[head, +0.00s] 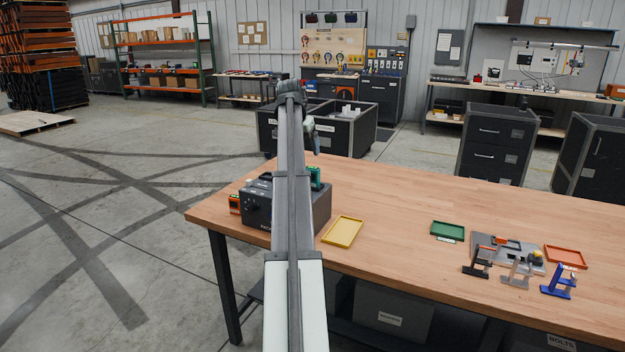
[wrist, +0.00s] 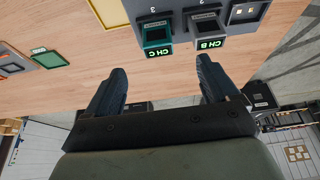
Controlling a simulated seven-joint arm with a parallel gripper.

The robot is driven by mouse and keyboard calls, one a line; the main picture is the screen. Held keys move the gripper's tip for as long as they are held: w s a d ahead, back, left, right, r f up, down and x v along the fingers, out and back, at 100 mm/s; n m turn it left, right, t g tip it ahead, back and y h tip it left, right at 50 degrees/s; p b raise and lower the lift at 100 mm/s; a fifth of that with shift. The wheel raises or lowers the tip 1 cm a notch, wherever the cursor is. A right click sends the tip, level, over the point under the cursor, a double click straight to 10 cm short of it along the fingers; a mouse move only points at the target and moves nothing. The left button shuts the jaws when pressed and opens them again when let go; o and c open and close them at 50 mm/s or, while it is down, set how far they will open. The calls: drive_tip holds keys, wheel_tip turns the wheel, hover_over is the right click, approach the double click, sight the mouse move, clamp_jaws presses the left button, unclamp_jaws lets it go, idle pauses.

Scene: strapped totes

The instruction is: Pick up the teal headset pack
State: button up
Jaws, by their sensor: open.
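The teal headset pack (wrist: 156,34) stands in a dark charger, with a lit green "CH C" label on its near end in the wrist view. In the head view a teal block (head: 315,178), probably the same pack, shows at the right end of the dark charger box (head: 256,209), partly behind my arm. My gripper (wrist: 160,68) is open, its two dark fingers apart and nothing between them. The pack appears beyond the fingertips, between their lines and nearer the left one. I see no contact. The fingertips are hard to make out in the head view.
A dark pack labelled "CH B" (wrist: 207,28) stands close beside the teal one. An orange item (head: 234,204) is at the box's left side. A yellow tray (head: 343,230), a green tray (head: 447,231) and several small stands lie right. Bare wood separates the trays.

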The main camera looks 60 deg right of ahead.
sight(311, 168)
drive_tip(key=x, duration=0.8)
drive_tip(key=shift+s+d, duration=0.2)
drive_tip(key=shift+d, duration=0.15)
drive_tip(key=shift+d+x, duration=0.2)
drive_tip(key=shift+x, duration=2.45)
drive_tip(key=shift+c, duration=0.3)
drive_tip(key=shift+r, duration=0.1)
drive_tip(key=c, duration=1.1)
